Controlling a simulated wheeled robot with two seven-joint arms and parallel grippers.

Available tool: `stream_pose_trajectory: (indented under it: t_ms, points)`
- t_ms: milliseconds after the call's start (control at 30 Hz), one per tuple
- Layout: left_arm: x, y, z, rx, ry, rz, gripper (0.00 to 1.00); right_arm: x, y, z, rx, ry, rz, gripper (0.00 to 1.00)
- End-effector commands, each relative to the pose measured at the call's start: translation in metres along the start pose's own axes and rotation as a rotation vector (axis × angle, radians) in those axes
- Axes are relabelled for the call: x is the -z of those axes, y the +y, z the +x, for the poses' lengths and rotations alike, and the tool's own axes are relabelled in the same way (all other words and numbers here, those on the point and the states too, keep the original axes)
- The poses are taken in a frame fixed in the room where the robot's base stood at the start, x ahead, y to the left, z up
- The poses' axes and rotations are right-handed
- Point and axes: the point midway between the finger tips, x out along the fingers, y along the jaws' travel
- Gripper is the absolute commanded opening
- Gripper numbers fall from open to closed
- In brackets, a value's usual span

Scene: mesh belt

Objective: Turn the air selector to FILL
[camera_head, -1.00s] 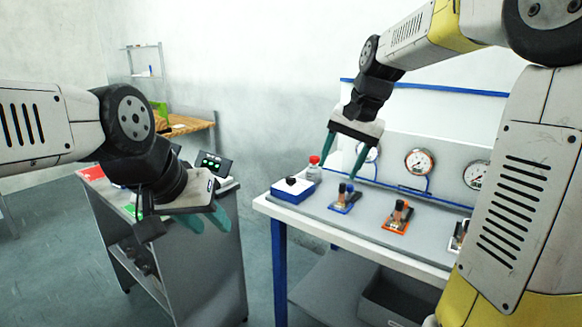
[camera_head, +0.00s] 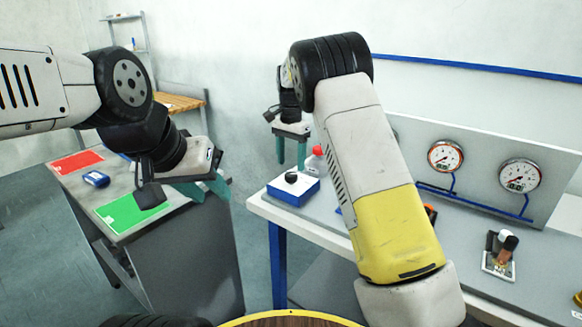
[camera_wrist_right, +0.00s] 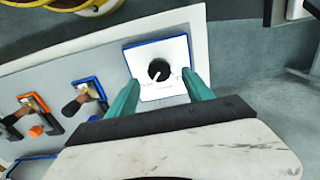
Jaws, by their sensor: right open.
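The air selector is a blue box with a white top (camera_head: 305,186) and a black round knob (camera_head: 291,177), at the left end of the bench. In the right wrist view its white face (camera_wrist_right: 150,92) carries the knob (camera_wrist_right: 159,69), whose pale pointer line slants to the lower left; the labels are too small to read. My right gripper (camera_head: 291,158) is open and empty, its teal fingers apart above and behind the box in the head view. In the wrist view its fingertips (camera_wrist_right: 160,79) frame the knob on both sides. My left gripper (camera_head: 211,188) hangs beside the grey cart; its jaw gap is unclear.
A red-capped bottle (camera_head: 315,160) stands just behind the box. Gauges (camera_head: 445,156) and pipes line the back panel. Levers on plates (camera_head: 499,256) stand further right. The cart (camera_head: 160,221) at left holds red and green patches and a small blue device (camera_head: 96,179).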

Motion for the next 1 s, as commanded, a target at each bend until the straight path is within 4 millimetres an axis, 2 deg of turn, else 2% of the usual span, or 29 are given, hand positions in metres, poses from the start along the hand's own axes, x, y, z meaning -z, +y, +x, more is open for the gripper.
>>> stream_pose_trajectory:
  t_ms: [100, 233, 600, 667, 900, 1000]
  points:
    - [0.0, 0.0, 0.0, 0.0, 0.0, 0.0, 0.36, 0.0, 0.001, 0.02, -0.002, 0.0, 0.0, 0.59]
    - [0.0, 0.0, 0.0, 0.0, 0.0, 0.0, 0.36, 0.0, 0.0, 0.035, -0.001, 0.0, -0.001, 0.59]
    - [0.0, 0.0, 0.0, 0.0, 0.0, 0.0, 0.36, 0.0, 0.0, 0.042, 0.001, 0.001, -0.001, 0.59]
    - [0.0, 0.0, 0.0, 0.0, 0.0, 0.0, 0.36, 0.0, 0.0, 0.042, 0.001, 0.001, -0.001, 0.5]
    - [0.0, 0.0, 0.0, 0.0, 0.0, 0.0, 0.36, 0.0, 0.0, 0.042, 0.001, 0.001, -0.001, 0.03]
    - [0.0, 0.0, 0.0, 0.0, 0.0, 0.0, 0.36, 0.0, 0.0, 0.042, 0.002, 0.001, -0.002, 0.0]
